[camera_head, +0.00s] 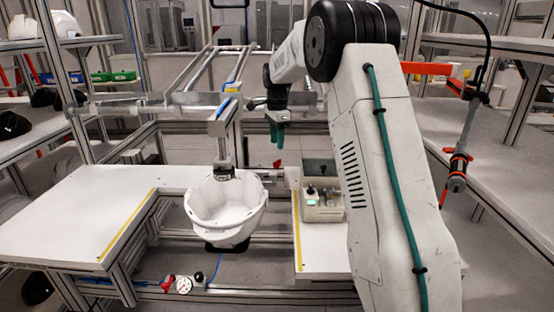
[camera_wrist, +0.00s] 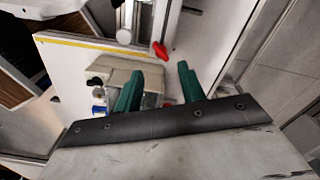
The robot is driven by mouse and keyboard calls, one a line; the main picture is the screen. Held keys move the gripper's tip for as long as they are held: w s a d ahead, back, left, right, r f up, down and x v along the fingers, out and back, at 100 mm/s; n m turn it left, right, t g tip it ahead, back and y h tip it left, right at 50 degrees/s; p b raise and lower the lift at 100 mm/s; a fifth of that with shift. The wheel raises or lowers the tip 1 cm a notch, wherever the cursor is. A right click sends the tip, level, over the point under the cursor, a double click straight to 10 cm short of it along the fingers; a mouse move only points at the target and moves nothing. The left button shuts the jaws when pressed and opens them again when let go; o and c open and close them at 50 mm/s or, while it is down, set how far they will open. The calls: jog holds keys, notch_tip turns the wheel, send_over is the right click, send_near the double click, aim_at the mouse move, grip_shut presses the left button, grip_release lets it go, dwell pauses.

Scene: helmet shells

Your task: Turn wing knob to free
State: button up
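A red wing-shaped knob (camera_wrist: 159,50) shows in the wrist view, beside a metal profile, in line with the gap between my fingertips but apart from them. My gripper (camera_wrist: 160,69) has two green fingers spread apart with nothing between them. In the head view my gripper (camera_head: 277,131) hangs with its fingers down, above and right of a white helmet shell (camera_head: 228,208). The shell sits open side up below a clamp (camera_head: 222,172). A small red part (camera_head: 167,284) shows by the gauge in the head view; I cannot tell if it is the same knob.
A control box (camera_head: 321,205) with a green light stands on the right bench, partly behind my arm; it also shows in the wrist view (camera_wrist: 125,76). A pressure gauge (camera_head: 184,285) is on the front frame. The left white table (camera_head: 75,215) is clear. Metal rails lie behind.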

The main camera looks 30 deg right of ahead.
aim_at(277, 161)
notch_tip(277, 161, down, 8)
jog(key=shift+r, duration=0.1)
dwell(0.4)
grip_shut()
